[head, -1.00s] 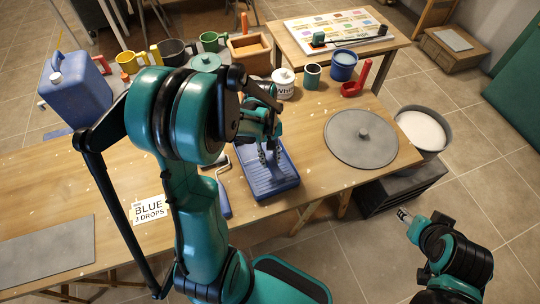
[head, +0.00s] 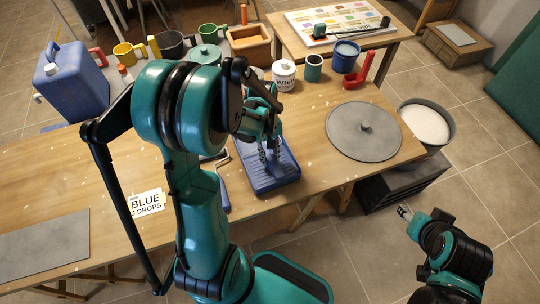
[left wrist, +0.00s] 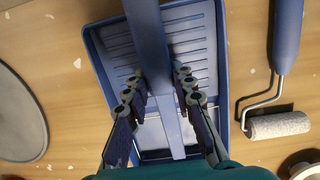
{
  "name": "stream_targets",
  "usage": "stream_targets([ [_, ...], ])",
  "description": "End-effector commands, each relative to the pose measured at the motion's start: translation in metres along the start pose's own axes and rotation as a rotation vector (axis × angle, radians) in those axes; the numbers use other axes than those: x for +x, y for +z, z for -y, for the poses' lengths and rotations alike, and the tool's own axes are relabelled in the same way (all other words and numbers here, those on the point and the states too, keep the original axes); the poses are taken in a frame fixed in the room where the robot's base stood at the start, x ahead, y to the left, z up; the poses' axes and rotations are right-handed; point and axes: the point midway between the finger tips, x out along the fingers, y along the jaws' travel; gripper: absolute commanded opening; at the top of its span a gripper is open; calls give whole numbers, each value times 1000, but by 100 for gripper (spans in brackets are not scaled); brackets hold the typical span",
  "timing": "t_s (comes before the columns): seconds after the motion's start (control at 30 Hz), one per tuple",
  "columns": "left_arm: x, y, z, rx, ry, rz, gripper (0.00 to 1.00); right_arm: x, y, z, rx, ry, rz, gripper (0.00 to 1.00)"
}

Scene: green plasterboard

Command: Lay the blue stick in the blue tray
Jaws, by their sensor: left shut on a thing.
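The blue tray (head: 280,182) lies on the wooden table, with a ribbed slope and a raised rim; it fills the middle of the left wrist view (left wrist: 97,62). My left gripper (head: 268,158) is over the tray, pointing down. In the left wrist view my left gripper (left wrist: 162,85) is shut on the blue stick (left wrist: 146,28). The stick runs lengthwise over the tray there; whether it touches the tray, I cannot tell. In the head view the stick is not clearly made out behind my arm. My right gripper (head: 404,212) is off the table at the right, too small to read.
A paint roller (left wrist: 280,125) with a blue handle lies beside the tray. A round grey lid (head: 363,130) is on the table to its right. A white tub (head: 284,75), a green cup (head: 313,68) and a red holder (head: 358,75) stand behind. A "BLUE 3 DROPS" card (head: 147,203) lies left.

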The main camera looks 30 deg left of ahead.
Motion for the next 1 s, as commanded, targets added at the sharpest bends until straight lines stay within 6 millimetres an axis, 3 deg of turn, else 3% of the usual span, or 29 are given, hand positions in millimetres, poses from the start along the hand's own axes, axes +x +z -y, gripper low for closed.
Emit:
stream_targets([
  [0.9,14,-3,0,0,0,0,0,12,8,0,0,0,0,49],
  [0.93,14,-3,0,0,0,0,27,12,8,0,0,0,0,49],
  [1.0,14,-3,0,0,0,0,46,11,8,0,0,0,0,49],
])
